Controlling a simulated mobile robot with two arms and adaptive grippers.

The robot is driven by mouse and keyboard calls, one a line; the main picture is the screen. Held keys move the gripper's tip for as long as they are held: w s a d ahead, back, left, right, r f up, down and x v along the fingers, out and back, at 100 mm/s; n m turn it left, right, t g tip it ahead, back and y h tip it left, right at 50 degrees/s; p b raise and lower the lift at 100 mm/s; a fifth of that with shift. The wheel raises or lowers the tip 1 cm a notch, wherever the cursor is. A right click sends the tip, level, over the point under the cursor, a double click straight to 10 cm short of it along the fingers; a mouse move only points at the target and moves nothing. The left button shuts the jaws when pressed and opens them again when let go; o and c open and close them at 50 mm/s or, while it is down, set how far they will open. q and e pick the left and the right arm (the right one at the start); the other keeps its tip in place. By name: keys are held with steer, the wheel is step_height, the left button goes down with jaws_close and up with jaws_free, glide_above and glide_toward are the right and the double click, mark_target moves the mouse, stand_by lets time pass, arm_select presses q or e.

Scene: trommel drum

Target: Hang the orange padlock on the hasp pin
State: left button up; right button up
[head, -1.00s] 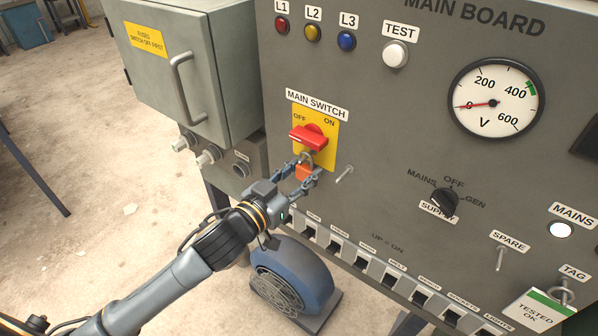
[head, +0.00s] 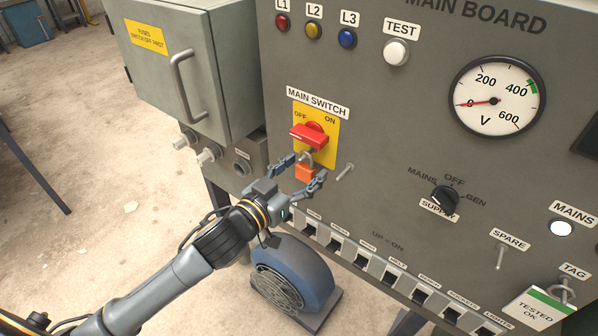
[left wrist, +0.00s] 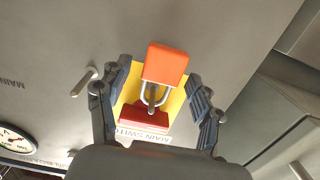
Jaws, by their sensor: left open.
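The orange padlock (head: 306,173) hangs by its grey shackle just below the red main switch handle (head: 309,134), on the yellow plate (head: 328,123). In the left wrist view the padlock (left wrist: 165,65) has its shackle around a small pin (left wrist: 152,103) beside the red handle (left wrist: 144,118). My left gripper (head: 298,177) is open, with one finger on each side of the padlock. In the left wrist view gaps show between the padlock body and both fingers. My right gripper is not in view.
A bare metal peg (head: 345,172) sticks out of the panel just right of my left gripper. A row of breakers (head: 361,258) runs below. A grey cabinet (head: 185,70) stands to the left, and a blue blower (head: 292,278) on the floor.

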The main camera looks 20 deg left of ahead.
arm_select(q)
steer(key=v, duration=1.2)
steer(key=w+a+f+n+g+y, duration=0.1)
steer(key=a+f+g+y, duration=0.3)
steer(key=f, duration=1.1)
steer(key=a+f+n+g+y, duration=0.1)
steer(key=a+f, duration=0.5)
steer(key=f, duration=1)
steer(key=s+a+f+g+y, duration=0.15)
steer(key=s+f, duration=0.35)
steer(key=f, duration=0.6)
steer(key=s+d+f+g, duration=0.2)
steer(key=s+f+g, duration=0.3)
steer(key=s+f, duration=0.85)
steer(key=s+d+f+g, duration=0.2)
steer(key=s+f, duration=0.2)
steer(key=s, duration=0.4)
steer(key=s+d+f+g, duration=0.2)
steer(key=s+f, duration=0.2)
steer(key=s, duration=0.4)
steer(key=shift+d+f, duration=0.2)
steer(key=shift+f, duration=0.05)
